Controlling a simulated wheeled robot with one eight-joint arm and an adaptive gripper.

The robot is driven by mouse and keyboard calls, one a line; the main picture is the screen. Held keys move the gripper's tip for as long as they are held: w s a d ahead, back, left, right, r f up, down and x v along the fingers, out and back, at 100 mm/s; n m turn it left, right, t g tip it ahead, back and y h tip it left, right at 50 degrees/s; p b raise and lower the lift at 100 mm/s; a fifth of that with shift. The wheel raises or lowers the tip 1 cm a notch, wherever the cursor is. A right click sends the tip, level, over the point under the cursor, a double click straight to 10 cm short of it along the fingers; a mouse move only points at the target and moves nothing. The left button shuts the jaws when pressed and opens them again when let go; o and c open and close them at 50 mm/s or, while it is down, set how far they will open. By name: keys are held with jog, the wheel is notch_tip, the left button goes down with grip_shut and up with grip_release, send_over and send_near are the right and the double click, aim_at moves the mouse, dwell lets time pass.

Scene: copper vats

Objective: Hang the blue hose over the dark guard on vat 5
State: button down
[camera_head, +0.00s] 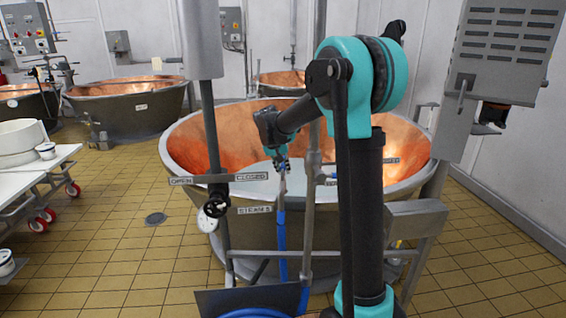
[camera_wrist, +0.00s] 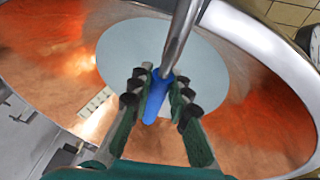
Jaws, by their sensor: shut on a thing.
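My gripper (camera_head: 282,164) is over the front part of a large copper vat (camera_head: 190,150). In the wrist view its fingers (camera_wrist: 158,90) are shut around the blue hose (camera_wrist: 155,98), close to a long metal pipe end. In the head view the blue hose (camera_head: 281,235) hangs down below the gripper, in front of the vat's outer wall. A dark flat panel (camera_head: 225,301) stands low at the bottom of the head view, with blue hose curved against it. I cannot tell whether this panel is the guard.
Upright pipes and a valve with a gauge (camera_head: 212,212) stand in front of the vat, beside labels reading OPEN, CLOSED and STEAM. A grey control box (camera_head: 508,50) is at the right. A white cart (camera_head: 35,165) is at the left.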

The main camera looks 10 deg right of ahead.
aim_at(283, 179)
jog(key=shift+f, duration=2.6)
jog(key=c, duration=1.3)
grip_release()
jog(key=shift+c, duration=0.2)
jog(key=shift+r, duration=0.1)
